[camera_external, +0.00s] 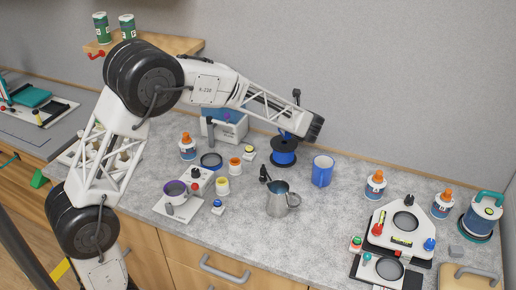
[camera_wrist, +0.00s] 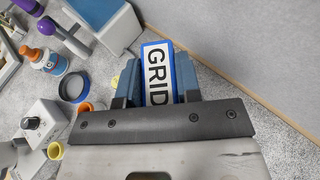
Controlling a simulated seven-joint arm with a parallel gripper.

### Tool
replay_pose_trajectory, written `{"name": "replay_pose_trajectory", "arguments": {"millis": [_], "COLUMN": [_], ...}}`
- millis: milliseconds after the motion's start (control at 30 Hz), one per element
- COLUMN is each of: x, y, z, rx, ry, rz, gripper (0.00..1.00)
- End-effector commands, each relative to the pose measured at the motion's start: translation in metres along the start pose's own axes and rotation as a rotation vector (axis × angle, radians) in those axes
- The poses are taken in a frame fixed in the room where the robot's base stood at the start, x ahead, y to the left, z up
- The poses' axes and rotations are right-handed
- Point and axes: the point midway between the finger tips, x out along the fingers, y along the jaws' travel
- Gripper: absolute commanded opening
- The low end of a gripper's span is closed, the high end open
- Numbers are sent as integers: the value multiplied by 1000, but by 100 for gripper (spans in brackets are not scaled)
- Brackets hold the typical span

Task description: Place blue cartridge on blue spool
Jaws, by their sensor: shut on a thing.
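The blue cartridge (camera_wrist: 158,72), a blue block with a white face lettered "GRID", sits between the fingers of my gripper (camera_wrist: 155,88) in the wrist view. My gripper is shut on it. The wrist view does not show the spool. I cannot tell whether the cartridge touches it.
A blue mug (camera_external: 322,172) and a metal pitcher (camera_external: 279,202) stand close in front and to the right. A white box (camera_external: 228,130) is behind left, with a dark blue-rimmed ring (camera_external: 211,160) and orange-capped bottle (camera_external: 187,149) nearby. The wall is close behind.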

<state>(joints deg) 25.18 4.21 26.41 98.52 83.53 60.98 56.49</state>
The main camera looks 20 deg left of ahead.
Motion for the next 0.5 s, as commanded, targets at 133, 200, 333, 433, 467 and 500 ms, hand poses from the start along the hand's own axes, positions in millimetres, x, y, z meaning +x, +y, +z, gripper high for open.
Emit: {"name": "replay_pose_trajectory", "arguments": {"millis": [133, 200, 333, 433, 467, 500], "x": [3, 6, 11, 13, 13, 13], "y": [0, 0, 0, 0, 0, 0], "z": [-7, -14, -26, -31, -32, -32], "rx": [2, 1, 1, 0, 0, 0], "ry": [0, 1, 1, 0, 0, 0], "rz": [0, 1, 1, 0, 0, 0], "gripper": [6, 6, 6, 6, 6, 6]}}
